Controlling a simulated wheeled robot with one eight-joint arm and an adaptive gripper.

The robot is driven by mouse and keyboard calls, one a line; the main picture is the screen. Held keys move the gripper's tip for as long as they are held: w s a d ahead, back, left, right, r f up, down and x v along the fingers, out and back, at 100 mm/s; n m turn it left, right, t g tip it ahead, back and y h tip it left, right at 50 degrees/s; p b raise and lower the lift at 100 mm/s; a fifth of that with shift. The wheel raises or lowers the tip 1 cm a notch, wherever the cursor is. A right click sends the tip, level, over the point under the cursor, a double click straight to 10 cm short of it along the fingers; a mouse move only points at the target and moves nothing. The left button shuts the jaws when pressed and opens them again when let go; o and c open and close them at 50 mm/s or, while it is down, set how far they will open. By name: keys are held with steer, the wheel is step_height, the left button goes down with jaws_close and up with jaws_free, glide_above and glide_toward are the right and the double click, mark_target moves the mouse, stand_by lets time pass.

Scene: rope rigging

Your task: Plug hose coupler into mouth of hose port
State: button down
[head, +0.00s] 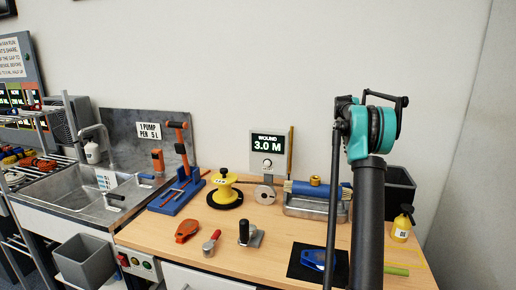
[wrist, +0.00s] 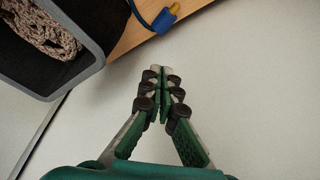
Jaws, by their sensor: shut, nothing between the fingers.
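In the wrist view my gripper (wrist: 161,72) is shut and empty, its fingertips together over bare pale surface. In the head view my arm rises at the right and its teal end stands high before the wall; the fingertips cannot be made out there. A blue piece with a yellow tip (wrist: 164,17) lies on the wood at the top of the wrist view, a dark line running from it. It may be the hose coupler, but I cannot tell. It is apart from my fingers. I cannot surely pick out the hose port or its mouth; my arm hides part of the bench.
A dark bin (head: 401,186) stands at the bench's right; a grey-rimmed bin holding rope (wrist: 45,28) fills the wrist view's upper left. A yellow bottle (head: 401,228), a yellow spool (head: 224,190), a metal tray (head: 303,209) and a 3.0 M display (head: 267,150) stand on the bench.

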steer(key=shift+r, duration=0.25)
stand_by(0.3)
step_height(320, 180, up, 4)
steer(key=shift+f, duration=0.15)
stand_by(0.4)
